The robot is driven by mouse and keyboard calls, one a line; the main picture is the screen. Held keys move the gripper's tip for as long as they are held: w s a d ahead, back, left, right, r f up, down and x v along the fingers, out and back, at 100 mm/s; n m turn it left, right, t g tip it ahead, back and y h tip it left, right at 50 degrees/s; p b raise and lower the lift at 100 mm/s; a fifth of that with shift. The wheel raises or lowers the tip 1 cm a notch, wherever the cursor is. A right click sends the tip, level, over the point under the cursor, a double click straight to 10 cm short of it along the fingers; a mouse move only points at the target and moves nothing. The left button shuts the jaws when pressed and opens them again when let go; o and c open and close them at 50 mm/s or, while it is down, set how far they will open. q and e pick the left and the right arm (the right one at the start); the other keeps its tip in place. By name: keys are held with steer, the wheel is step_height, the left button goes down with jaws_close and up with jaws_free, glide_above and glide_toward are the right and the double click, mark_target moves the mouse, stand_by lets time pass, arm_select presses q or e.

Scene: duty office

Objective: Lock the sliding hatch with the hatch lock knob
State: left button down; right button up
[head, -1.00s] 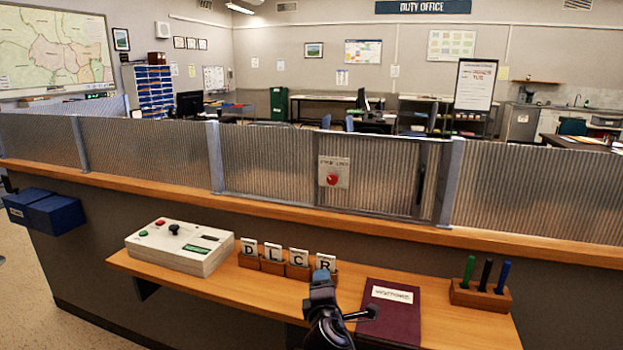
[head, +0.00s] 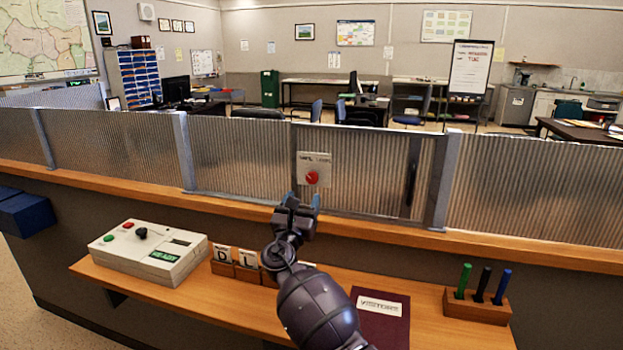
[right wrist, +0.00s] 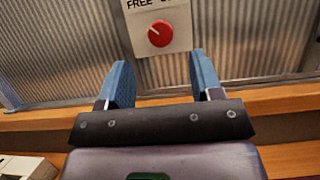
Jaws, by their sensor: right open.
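The hatch lock knob (head: 312,178) is a round red knob on a pale plate (head: 314,160) fixed to the sliding hatch (head: 365,172). The hatch is a ribbed translucent panel with a dark vertical handle (head: 412,171). In the right wrist view the red knob (right wrist: 160,33) has a white pointer mark toward its upper left, and "FREE" shows above left on the plate; the other word is cut off. My right gripper (head: 303,198) is open and empty, just below the knob in the head view. Its blue fingertips (right wrist: 160,75) point toward the plate, apart from the knob. My left gripper is not in view.
A wooden ledge (head: 340,226) runs below the hatch. The lower shelf holds a control box (head: 150,250), letter cards in wooden holders (head: 236,262), a dark red visitors book (head: 380,315) partly behind my arm, and a pen block (head: 476,305).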

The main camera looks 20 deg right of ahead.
mark_target(311, 179)
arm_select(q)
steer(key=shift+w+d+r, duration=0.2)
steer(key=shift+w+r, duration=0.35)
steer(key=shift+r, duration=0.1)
arm_select(e)
steer(key=x, duration=0.7)
steer(key=shift+w+d, duration=0.25)
steer(key=shift+w, duration=0.1)
steer(key=shift+c, duration=0.2)
